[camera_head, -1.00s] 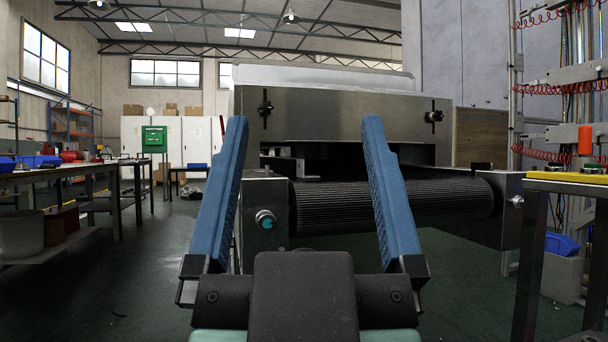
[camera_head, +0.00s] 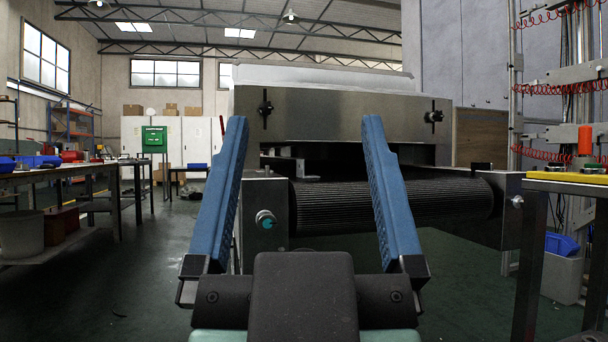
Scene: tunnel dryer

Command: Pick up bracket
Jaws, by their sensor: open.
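My gripper (camera_head: 304,120) is open and empty, with its two blue fingers spread wide and pointing up and forward. Between the fingers, in the dark mouth of the tunnel dryer (camera_head: 330,112), a light grey angular piece (camera_head: 298,164) shows at the left end of the belt (camera_head: 345,206). It may be the bracket, but the shade and distance leave this unclear. It is well beyond the fingertips, and nothing touches it. The right finger covers part of the belt and the mouth.
The dryer's metal side plates and roller stand just ahead. Benches (camera_head: 60,175) with blue bins line the left.

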